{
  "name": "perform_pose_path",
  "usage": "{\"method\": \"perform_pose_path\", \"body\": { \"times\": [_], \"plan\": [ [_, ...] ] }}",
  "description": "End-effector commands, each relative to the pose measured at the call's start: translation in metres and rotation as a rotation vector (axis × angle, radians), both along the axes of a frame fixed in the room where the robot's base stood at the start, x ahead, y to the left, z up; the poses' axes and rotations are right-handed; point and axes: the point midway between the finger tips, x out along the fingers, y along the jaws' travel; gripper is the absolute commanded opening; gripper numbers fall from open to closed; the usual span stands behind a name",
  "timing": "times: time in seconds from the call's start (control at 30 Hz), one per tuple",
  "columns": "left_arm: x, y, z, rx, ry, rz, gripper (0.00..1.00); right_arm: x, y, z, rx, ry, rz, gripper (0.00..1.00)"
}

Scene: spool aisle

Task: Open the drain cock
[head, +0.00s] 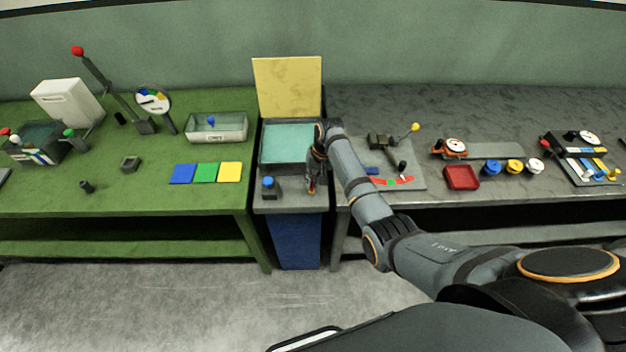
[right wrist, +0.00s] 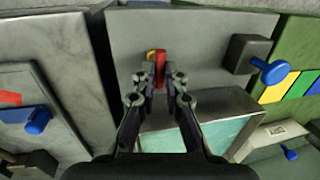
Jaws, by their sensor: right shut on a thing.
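The drain cock is seen as a small red and yellow piece (right wrist: 157,57) on the grey front ledge of the tank; I take this piece to be its handle. My right gripper (right wrist: 159,80) is shut on it, with one finger on each side. In the head view my right gripper (head: 311,180) points down at the ledge in front of the tank, and a bit of red (head: 312,189) shows at its tips. The tank (head: 262,149) holds teal liquid. The fingers hide most of the cock, so I cannot tell its exact angle. My left gripper is not in view.
A dark block with a blue knob (head: 268,182) stands on the same ledge, left of my gripper. A yellow panel (head: 288,87) rises behind the tank. A blue bin (head: 297,240) is below the ledge. Green and grey benches with other devices flank it.

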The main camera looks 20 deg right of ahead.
Motion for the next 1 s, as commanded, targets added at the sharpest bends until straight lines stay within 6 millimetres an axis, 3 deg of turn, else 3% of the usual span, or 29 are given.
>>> {"method": "perform_pose_path", "body": {
  "times": [0.43,1.0],
  "plan": [
    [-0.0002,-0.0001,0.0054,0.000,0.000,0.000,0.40,0.0015,-0.0006,0.0018,0.000,0.000,0.121,0.00],
    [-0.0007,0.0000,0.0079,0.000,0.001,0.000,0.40,0.0049,-0.0004,0.0005,0.000,-0.001,0.641,0.00]
  ]
}}
